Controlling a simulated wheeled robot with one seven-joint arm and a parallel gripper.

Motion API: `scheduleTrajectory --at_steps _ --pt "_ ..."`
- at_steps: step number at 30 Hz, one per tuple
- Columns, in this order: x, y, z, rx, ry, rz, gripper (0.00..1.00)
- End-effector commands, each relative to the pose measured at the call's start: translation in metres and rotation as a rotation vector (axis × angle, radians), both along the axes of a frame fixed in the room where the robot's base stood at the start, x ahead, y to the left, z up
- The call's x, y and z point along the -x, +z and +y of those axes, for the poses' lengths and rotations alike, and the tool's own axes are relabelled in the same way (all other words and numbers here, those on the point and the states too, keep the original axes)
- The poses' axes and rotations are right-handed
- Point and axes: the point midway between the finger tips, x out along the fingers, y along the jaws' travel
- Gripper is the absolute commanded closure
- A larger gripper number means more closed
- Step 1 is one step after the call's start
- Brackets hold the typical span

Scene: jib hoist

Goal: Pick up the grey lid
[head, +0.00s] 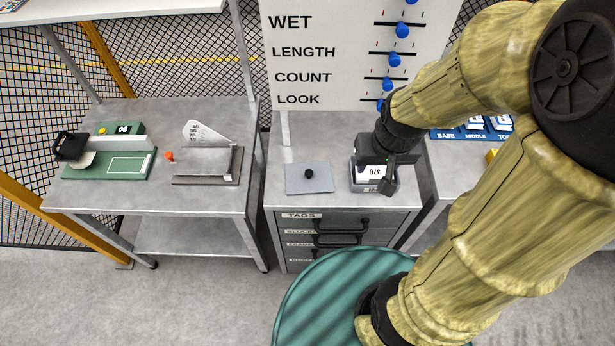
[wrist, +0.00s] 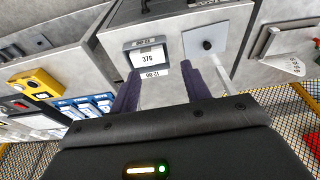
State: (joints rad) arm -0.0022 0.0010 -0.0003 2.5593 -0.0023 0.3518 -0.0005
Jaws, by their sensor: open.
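The grey lid (head: 298,184) is a flat square plate with a small black knob. It lies on the cabinet top, left of a small grey box (head: 358,184) that holds a white card marked 376. The lid also shows in the wrist view (wrist: 194,48), right of the box (wrist: 131,62). My gripper (head: 388,183) is over the box, to the right of the lid and apart from it. In the wrist view my gripper (wrist: 160,70) has its two dark fingers spread, with no object held between them.
The cabinet has drawers (head: 300,228) with black handles. A board with blue sliders (head: 330,55) stands behind it. A bench (head: 100,190) to the left carries a green-based device (head: 135,165) and a grey metal holder (head: 205,165). Blue trays (head: 447,134) are at the right.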

Motion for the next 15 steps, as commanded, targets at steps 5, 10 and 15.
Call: scheduleTrajectory --at_steps 5,10,15 --pt "0.002 -0.018 0.014 0.037 0.126 0.062 0.53" --pt "0.007 -0.054 0.041 0.154 0.433 0.204 0.53" --pt "0.010 -0.089 0.066 0.340 0.798 0.362 0.53"
